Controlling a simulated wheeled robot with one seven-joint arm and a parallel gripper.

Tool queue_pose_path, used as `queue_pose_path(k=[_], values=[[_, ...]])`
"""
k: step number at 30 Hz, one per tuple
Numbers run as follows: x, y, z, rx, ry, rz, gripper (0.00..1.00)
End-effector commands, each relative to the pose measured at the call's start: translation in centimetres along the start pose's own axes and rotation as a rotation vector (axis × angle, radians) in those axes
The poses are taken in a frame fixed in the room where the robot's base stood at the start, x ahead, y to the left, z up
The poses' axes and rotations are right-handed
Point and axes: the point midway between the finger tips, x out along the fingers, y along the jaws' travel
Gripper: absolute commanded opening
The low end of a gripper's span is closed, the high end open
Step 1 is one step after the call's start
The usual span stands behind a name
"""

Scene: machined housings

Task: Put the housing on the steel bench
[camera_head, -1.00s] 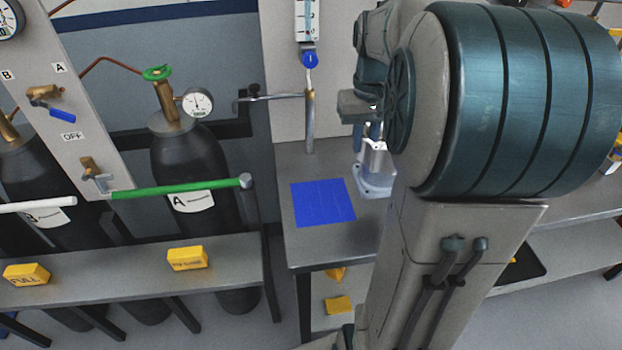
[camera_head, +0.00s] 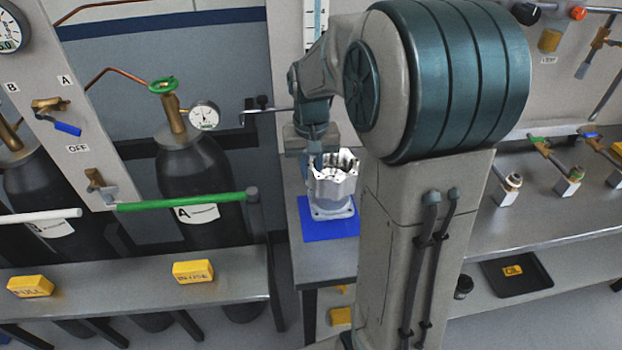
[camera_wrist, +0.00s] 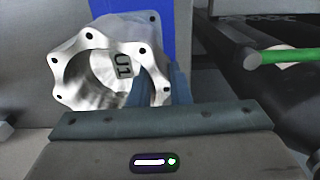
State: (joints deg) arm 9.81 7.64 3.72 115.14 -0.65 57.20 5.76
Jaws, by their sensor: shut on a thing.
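The housing (camera_head: 333,185) is a silvery machined part with an open, lobed top rim and a flanged base. In the head view it is upright over the blue mat (camera_head: 331,230) on the steel bench (camera_head: 305,263); I cannot tell whether its base touches the mat. In the wrist view the housing (camera_wrist: 108,68) shows its open bore and a "U1" label, with the blue mat (camera_wrist: 160,14) behind it. My gripper (camera_wrist: 159,88) is shut on the housing's wall at its rim. In the head view my arm partly hides the bench.
Gas cylinders (camera_head: 196,170) with a green bar (camera_head: 180,203) stand left of the bench. A low shelf (camera_head: 135,294) there carries yellow blocks (camera_head: 193,271). A black tray (camera_head: 516,275) and valve fittings (camera_head: 508,190) lie to the right.

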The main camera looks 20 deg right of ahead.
Motion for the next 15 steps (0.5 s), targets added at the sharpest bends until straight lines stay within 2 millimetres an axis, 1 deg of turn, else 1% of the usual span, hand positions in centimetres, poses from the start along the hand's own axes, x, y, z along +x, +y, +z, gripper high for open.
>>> queue_pose_path(k=[2, 4, 10, 12, 15], values=[[0.1, -0.2, -0.1, 0.0, 0.002, 0.001, 0.0], [0.8, -0.2, -0.1, 0.0, 0.0, 0.001, 0.0], [3.4, -0.2, 0.0, -0.002, -0.001, 0.001, 0.0], [3.9, -0.2, -0.1, -0.002, 0.001, 0.001, 0.0], [4.0, -0.2, -0.1, -0.002, 0.003, 0.001, 0.0]])
